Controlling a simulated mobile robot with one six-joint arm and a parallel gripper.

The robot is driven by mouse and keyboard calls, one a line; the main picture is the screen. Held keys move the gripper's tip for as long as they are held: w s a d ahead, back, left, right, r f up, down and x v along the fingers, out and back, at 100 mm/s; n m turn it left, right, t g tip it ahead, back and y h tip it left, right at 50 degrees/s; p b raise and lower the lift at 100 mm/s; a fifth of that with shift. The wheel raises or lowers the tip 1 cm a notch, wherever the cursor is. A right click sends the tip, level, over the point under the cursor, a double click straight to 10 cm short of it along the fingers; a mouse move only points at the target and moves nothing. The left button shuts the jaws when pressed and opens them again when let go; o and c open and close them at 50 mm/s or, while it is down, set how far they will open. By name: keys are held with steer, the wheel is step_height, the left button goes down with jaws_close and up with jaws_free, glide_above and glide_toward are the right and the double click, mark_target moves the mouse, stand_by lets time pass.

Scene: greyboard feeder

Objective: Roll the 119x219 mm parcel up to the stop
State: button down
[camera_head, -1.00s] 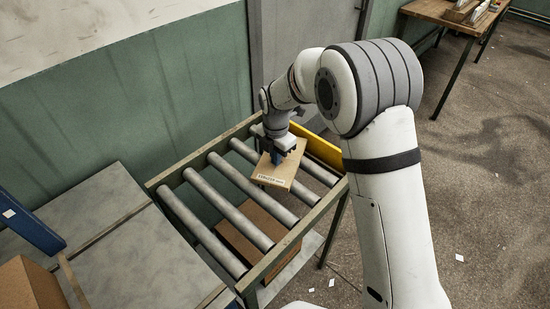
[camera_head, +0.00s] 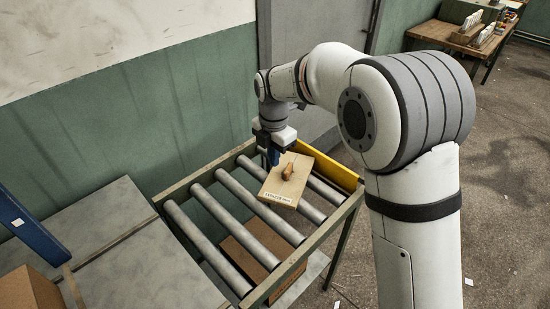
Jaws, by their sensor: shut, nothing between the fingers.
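The parcel (camera_head: 277,189), a flat tan box with a printed label on its near edge, lies on the rollers towards the right end of the conveyor. A small orange-brown piece (camera_head: 288,171) sits on its top. The yellow stop (camera_head: 329,165) crosses the right end of the conveyor. Part of a roller shows between the parcel and the stop, so they look apart, at least at the near side. My gripper (camera_head: 273,158) is shut and empty, pointing down at the parcel's far left edge. I cannot tell whether its tips touch the parcel.
Bare rollers (camera_head: 233,205) lie left of the parcel between the side rails. A brown carton (camera_head: 250,245) sits below the rollers. A grey table (camera_head: 130,255) adjoins the left end, with another carton (camera_head: 28,290) on it. A green wall (camera_head: 130,120) stands behind.

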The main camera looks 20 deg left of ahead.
steer(key=c, duration=2.1)
jaws_free()
steer(key=o, duration=0.6)
steer(key=d+r+m, duration=0.1)
steer(key=d+m, duration=0.1)
steer(key=d, duration=0.1)
steer(key=d+r+m, duration=0.2)
steer(key=d, duration=0.2)
steer(key=d+r+m, duration=0.2)
steer(key=d+m, duration=0.1)
steer(key=d, duration=0.1)
steer(key=shift+s+d+t, duration=0.2)
steer(key=shift+s+t, duration=0.1)
steer(key=shift+s, duration=0.1)
steer(key=shift+o, duration=0.7)
steer(key=s+d+r+m, duration=0.2)
steer(key=s+d+m, duration=0.1)
steer(key=d+m, duration=0.4)
steer(key=shift+s+d+r+t, duration=0.25)
steer(key=shift+d+t, duration=0.05)
steer(key=shift+d, duration=0.85)
steer(key=s+d+f+m+t, duration=0.1)
steer(key=s+d+m, duration=1.3)
steer(key=d+m, duration=0.1)
steer(key=shift+s+f+m, duration=0.15)
steer(key=shift+s+m, duration=0.25)
steer(key=shift+m, duration=0.5)
steer(key=shift+s+a, duration=0.1)
